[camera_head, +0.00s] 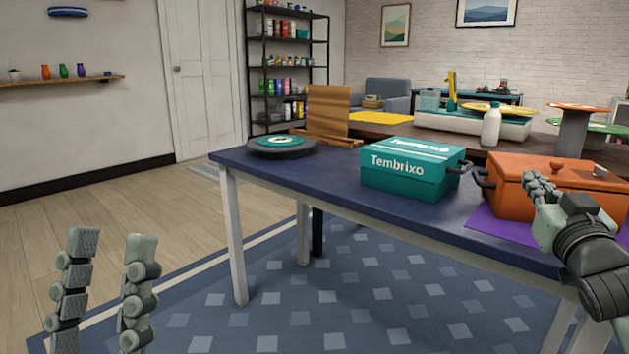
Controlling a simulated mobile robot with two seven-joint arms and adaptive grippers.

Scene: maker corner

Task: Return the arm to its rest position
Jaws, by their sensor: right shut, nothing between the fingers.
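My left gripper (108,248) is at the lower left, over the floor and clear of the table. Its two fingers point up and stand apart, with nothing between them. My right gripper (535,186) is at the right, in front of the orange box (515,200). Its fingers are together and empty. From this view I cannot tell whether it touches the box. The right arm comes in from the right edge and covers part of the table.
The dark blue table (330,186) bears a teal Tembrixo box (408,184), a round dark disc (260,150) with a teal top, and a purple mat (492,224). A wooden stand (328,108) and white bottle (491,127) are behind. Floor at left is free.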

